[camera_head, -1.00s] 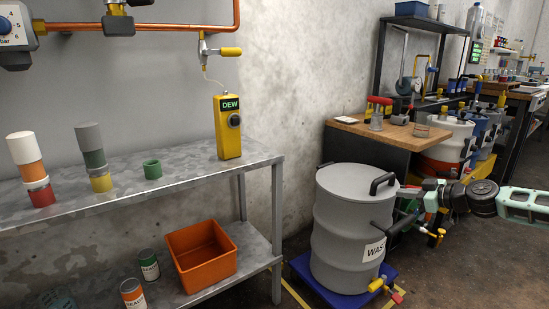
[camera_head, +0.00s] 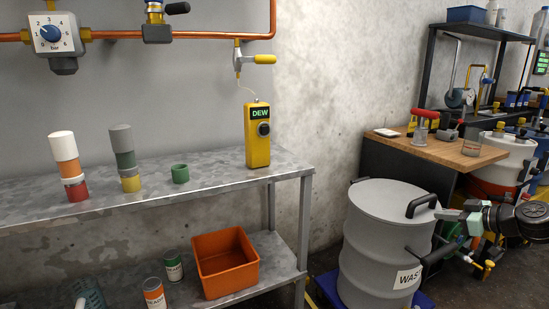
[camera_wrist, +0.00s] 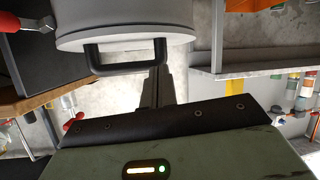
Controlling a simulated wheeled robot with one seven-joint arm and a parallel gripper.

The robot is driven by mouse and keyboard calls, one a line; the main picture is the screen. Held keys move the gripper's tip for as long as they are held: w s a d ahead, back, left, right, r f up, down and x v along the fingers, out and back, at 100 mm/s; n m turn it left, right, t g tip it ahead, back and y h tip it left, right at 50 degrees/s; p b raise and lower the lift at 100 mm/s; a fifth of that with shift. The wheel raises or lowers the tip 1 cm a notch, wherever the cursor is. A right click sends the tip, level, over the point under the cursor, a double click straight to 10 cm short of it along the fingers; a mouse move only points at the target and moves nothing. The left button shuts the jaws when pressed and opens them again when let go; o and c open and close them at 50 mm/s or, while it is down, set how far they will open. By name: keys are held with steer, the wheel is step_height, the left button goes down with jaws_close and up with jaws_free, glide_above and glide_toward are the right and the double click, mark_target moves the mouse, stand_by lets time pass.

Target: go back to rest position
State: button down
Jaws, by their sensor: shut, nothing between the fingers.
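The grey waste drum (camera_head: 372,240) stands on a blue base at the right of the head view, its lid closed with a black handle (camera_head: 423,205) on top. My gripper (camera_head: 442,214) reaches in from the right and sits close to the drum's lid edge. In the wrist view my gripper (camera_wrist: 158,75) shows its fingers shut together and empty, pointing toward the drum (camera_wrist: 125,20) beside the lid handle (camera_wrist: 130,68). I cannot tell the exact gap between the fingertips and the drum.
A metal shelf (camera_head: 215,187) at left carries stacked coloured cups, a green ring (camera_head: 180,173) and a yellow DEW device (camera_head: 257,140). An orange bin (camera_head: 226,262) stands on its lower level. A wooden bench (camera_head: 450,150) and more drums are behind my arm.

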steer(key=s+a+f+n+g, duration=0.1)
steer(key=a+g, duration=0.1)
steer(key=a, duration=0.6)
steer(key=s+a+f+n+g+y, duration=0.1)
steer(key=s+a+g, duration=0.15)
steer(key=a, duration=0.45)
steer(key=s+a+f+n+g, duration=0.1)
steer(key=a+g, duration=0.2)
steer(key=a, duration=0.5)
steer(key=s+a+r+g+h, duration=0.2)
steer(key=s+a+g+h, duration=0.3)
steer(key=s+a, duration=1.05)
steer(key=s+r+m+h, duration=0.1)
steer(key=s+r, duration=0.2)
steer(key=s, duration=0.3)
steer(key=s+a+r+m, duration=0.1)
steer(key=s+r, duration=0.2)
steer(key=s, duration=0.3)
steer(key=s+r+m+h, duration=0.1)
steer(key=s+r, duration=0.2)
steer(key=s, duration=0.3)
step_height(320, 180, up, 28)
steer(key=p, duration=2.9)
steer(key=shift+w+a+t, duration=0.2)
steer(key=shift+t, duration=0.15)
steer(key=shift+d+r, duration=0.1)
